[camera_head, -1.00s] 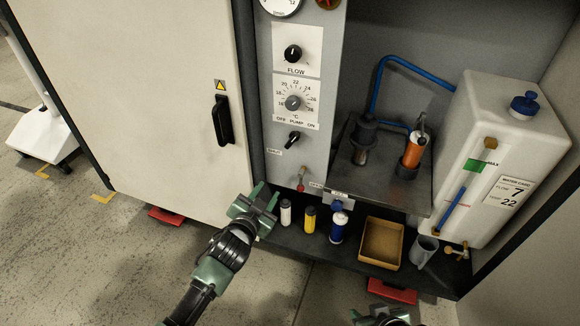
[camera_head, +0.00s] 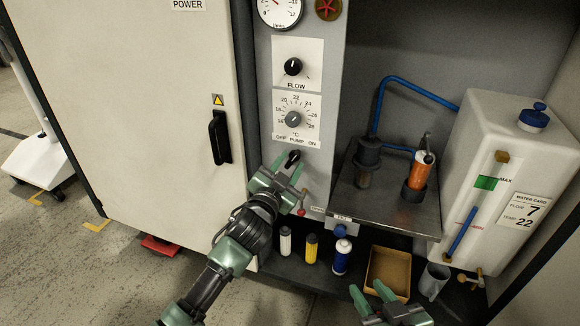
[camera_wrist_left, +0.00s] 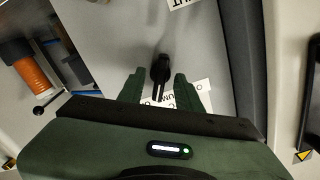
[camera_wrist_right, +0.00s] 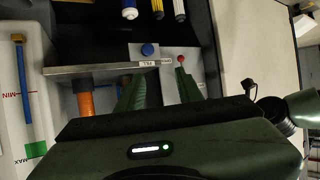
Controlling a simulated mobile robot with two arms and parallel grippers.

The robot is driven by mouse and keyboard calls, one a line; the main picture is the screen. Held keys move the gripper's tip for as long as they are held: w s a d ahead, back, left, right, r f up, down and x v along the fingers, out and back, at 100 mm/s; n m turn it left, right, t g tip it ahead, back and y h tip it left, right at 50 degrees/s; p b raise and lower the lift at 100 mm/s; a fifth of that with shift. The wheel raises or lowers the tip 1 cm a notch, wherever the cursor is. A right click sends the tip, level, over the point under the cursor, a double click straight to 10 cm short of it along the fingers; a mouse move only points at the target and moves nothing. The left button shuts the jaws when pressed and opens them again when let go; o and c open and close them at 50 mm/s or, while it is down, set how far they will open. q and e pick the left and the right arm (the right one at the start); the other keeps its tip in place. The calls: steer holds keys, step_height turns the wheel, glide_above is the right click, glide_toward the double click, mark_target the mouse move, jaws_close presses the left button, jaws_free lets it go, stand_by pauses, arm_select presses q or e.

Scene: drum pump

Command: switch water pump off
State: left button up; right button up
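The black pump knob (camera_head: 293,158) sits on the grey control panel (camera_head: 262,60), just below the label "OFF PUMP ON". In the left wrist view the knob (camera_wrist_left: 160,70) shows between my left fingers, with a gap on each side. My left gripper (camera_head: 288,172) is open at the knob, its fingers pointing up the panel. The knob's pointer direction is hard to tell in the head view. My right gripper (camera_head: 368,294) is open and empty at the lower right, in front of the shelf; it also shows in the right wrist view (camera_wrist_right: 160,88).
Above the knob are the temperature dial (camera_head: 293,119), flow knob (camera_head: 293,67) and a gauge (camera_head: 279,10). A small red-tipped lever (camera_head: 301,211) is below. To the right stand the metal shelf (camera_head: 385,202), the white tank (camera_head: 505,140), several bottles and an open box (camera_head: 388,270).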

arm_select(q)
steer(key=shift+w+d, duration=0.15)
steer(key=shift+w, duration=0.2)
jaws_close()
arm_select(e)
steer(key=shift+w+a+r, duration=0.1)
steer(key=shift+w+r, duration=0.15)
steer(key=shift+r, duration=0.15)
